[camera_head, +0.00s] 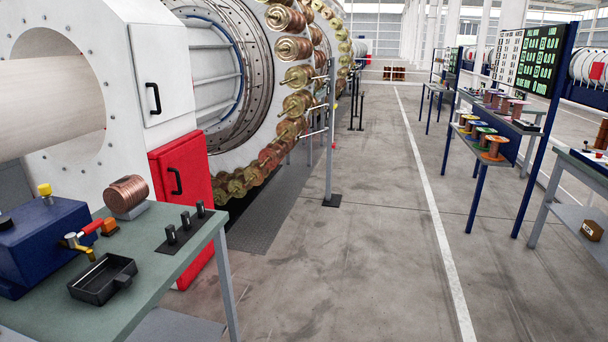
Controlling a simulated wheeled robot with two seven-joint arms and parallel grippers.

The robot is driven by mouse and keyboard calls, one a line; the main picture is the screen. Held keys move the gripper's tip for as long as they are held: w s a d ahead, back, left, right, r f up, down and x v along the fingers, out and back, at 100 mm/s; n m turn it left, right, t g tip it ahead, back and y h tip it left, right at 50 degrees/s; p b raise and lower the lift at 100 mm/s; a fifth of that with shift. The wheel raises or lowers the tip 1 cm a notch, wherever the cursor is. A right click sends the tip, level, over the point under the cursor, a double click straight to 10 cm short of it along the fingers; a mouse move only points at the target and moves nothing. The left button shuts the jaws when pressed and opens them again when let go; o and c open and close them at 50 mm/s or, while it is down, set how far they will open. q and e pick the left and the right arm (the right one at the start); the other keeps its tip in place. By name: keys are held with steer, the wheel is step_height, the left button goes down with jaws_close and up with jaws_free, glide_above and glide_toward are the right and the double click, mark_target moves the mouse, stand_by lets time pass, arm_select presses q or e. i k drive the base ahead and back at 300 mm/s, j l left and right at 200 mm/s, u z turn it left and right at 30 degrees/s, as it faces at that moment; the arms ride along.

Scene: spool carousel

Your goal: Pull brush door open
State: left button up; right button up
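Two panels with black handles are on the white machine housing at the left. The upper one is a white door (170,62) with an upright black handle (154,98). Below it is a red door (192,205) with a black handle (176,181). Both look closed and flush. No label shows which one is the brush door. The lower part of the red door is partly hidden behind the green bench. Neither of my grippers is in view.
A green-topped bench (130,290) stands before the doors, with a blue box (40,240), a copper coil (127,194) and a black tray (103,279). A metal post (329,130) stands by the spool carousel. Open floor (350,250) lies right of the bench.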

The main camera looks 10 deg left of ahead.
mark_target(161, 55)
steer(key=i, duration=1.7)
